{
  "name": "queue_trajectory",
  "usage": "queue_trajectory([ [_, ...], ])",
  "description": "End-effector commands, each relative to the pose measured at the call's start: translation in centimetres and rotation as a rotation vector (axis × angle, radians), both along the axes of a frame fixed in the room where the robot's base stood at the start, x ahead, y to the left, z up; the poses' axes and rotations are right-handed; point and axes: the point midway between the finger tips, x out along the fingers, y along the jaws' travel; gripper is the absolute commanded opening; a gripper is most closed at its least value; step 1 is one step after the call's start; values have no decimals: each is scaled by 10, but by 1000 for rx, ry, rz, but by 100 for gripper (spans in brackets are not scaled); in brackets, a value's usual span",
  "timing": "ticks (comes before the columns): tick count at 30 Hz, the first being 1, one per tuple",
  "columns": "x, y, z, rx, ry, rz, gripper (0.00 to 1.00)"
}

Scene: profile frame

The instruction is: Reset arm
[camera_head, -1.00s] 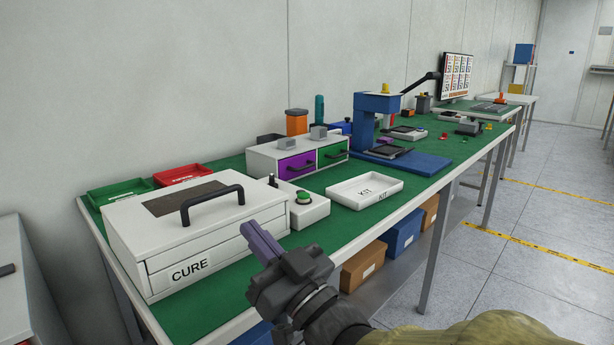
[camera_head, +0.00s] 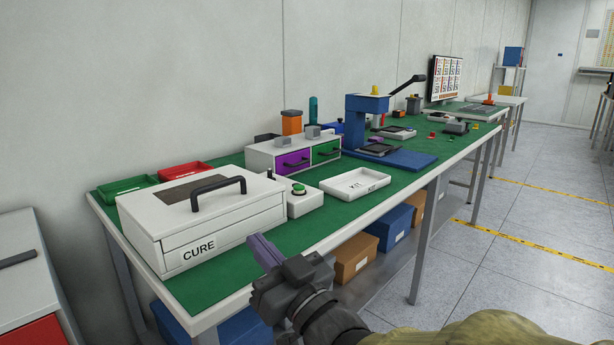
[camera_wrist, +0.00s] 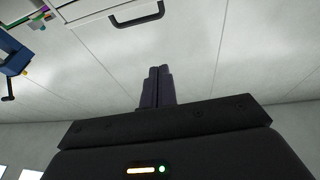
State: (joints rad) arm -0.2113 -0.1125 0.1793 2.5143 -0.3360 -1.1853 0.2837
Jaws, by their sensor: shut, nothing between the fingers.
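My gripper (camera_head: 264,250) is in the lower middle of the head view, in front of the near edge of the green-topped bench (camera_head: 225,283). Its two purple-grey fingers are together with nothing between them. It touches nothing that I can see. In the wrist view, the closed fingers (camera_wrist: 158,88) point up the picture towards a pale wall. A white box with a dark handle (camera_wrist: 138,14) shows at the top there.
The white CURE box (camera_head: 222,240) stands at the bench's near end. Behind it are a green tray (camera_head: 128,187) and a red tray (camera_head: 186,170). The white KIT tray (camera_head: 355,184), a drawer unit (camera_head: 268,155) and a blue press (camera_head: 357,125) stand further along. Open floor (camera_head: 520,250) lies right.

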Motion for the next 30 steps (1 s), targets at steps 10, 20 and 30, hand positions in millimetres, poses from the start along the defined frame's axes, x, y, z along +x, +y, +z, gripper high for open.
queue_trajectory([
  [10, 35, -36, -46, -143, 215, -168, 0],
  [20, 49, -123, -137, -377, 677, -421, 0],
  [30, -14, -198, -212, -555, 1230, -546, 0],
])
